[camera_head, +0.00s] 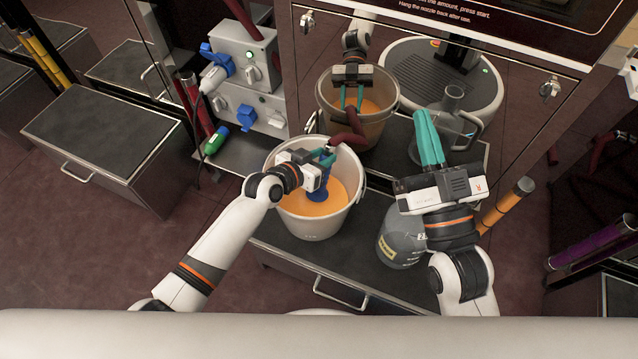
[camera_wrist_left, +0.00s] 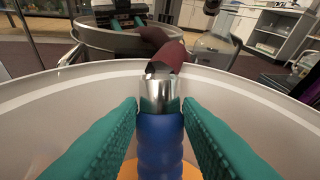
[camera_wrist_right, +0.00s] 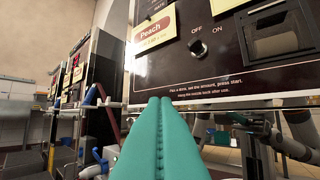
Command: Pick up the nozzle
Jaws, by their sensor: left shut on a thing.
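The nozzle (camera_wrist_left: 160,140) has a blue grip and a silver metal neck, with a dark red hose (camera_head: 352,140) coming off it. It is upright inside the white bucket (camera_head: 312,228), which holds orange liquid. My left gripper (camera_head: 322,170) is shut on the blue grip, with one teal finger on each side in the left wrist view. My right gripper (camera_head: 427,135) is shut and empty, raised to the right of the bucket. Its teal fingers lie together in the right wrist view (camera_wrist_right: 160,135).
The glossy machine panel (camera_head: 400,50) behind reflects the bucket and my gripper. A grey labelled jug (camera_head: 400,240) stands right of the bucket on the dark shelf. A grey socket box with blue plugs (camera_head: 240,75) and a green connector (camera_head: 215,142) are left. Dark cabinet (camera_head: 105,135) stands further left.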

